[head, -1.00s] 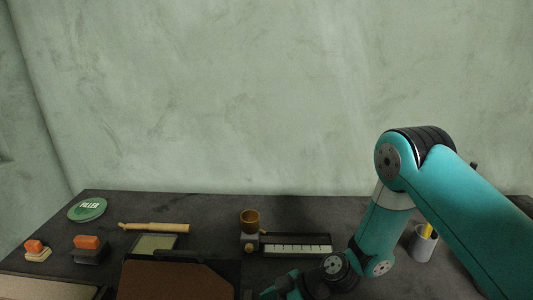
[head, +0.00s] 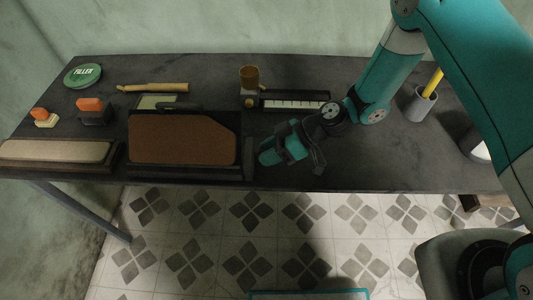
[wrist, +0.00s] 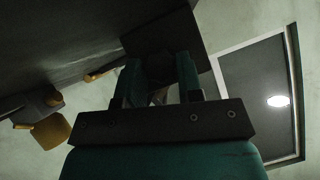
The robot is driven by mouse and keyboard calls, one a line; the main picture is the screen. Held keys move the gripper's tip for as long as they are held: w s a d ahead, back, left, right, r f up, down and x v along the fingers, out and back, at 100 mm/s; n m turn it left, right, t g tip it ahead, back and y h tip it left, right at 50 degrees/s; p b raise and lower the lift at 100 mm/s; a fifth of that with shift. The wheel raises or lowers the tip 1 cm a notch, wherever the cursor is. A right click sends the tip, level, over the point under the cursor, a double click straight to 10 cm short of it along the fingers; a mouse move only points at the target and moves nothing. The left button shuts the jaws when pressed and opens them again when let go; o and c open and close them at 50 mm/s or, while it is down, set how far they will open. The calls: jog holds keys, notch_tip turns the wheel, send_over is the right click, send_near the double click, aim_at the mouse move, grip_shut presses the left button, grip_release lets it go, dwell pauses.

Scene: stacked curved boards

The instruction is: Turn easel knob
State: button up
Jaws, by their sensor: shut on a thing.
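The easel is a dark frame holding a brown board (head: 183,140), near the front edge of the table in the head view. My gripper (head: 264,158) is at the right side of the easel, low over the table. In the wrist view my gripper (wrist: 158,80) has its two teal fingers either side of a dark piece, shut on what appears to be the easel knob (wrist: 159,68). The knob's shape and turn angle are too dark to tell. In the head view the knob is hidden behind the fingers.
A brown cup (head: 249,75) and a long dark tray with a white scale (head: 293,103) stand behind my gripper. A grey pencil pot (head: 421,103) is to the right. Orange-handled blocks, a green filler lid (head: 83,75) and a padded board (head: 55,151) lie left.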

jog(key=shift+w+f+m+g+b, duration=0.1)
jog(key=shift+w+m+g+b, duration=0.05)
jog(key=shift+m+g+b, duration=0.65)
jog(key=shift+w+f+m+g+y+b, duration=0.15)
jog(key=shift+m+g+y+b, duration=0.15)
jog(key=shift+m+g+b, duration=0.35)
jog(key=o, duration=0.6)
jog(key=shift+d, duration=3.05)
